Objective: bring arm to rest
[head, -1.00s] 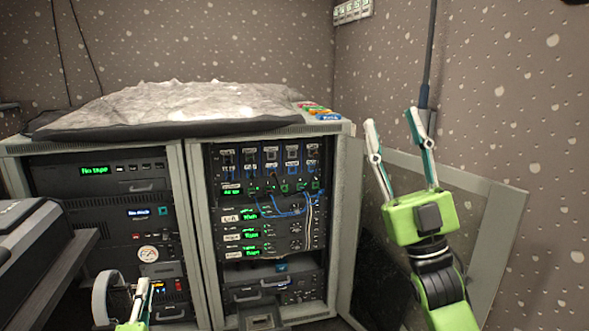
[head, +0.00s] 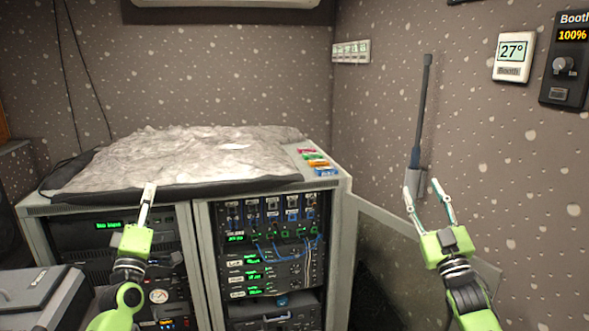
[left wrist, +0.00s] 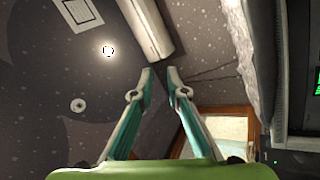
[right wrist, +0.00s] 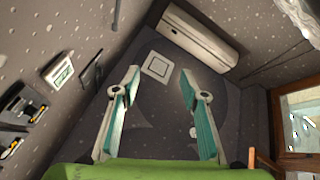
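My left gripper (head: 148,196) is raised upright in front of the left rack cabinet. Its fingertips overlap the front edge of the cabinet top in the head view. The left wrist view shows its two fingers (left wrist: 160,74) partly apart, with nothing between them. My right gripper (head: 426,192) points upward in front of the right wall, near the open cabinet door. Its fingers are wide apart and empty, which the right wrist view (right wrist: 160,75) also shows.
A rack cabinet (head: 345,212) with lit panels stands ahead, a crumpled grey cover (head: 200,158) on top. Its mesh door (head: 385,230) stands open behind my right arm. A dark antenna-like rod (head: 420,110) is near the right wall. A grey box (head: 30,295) is at lower left.

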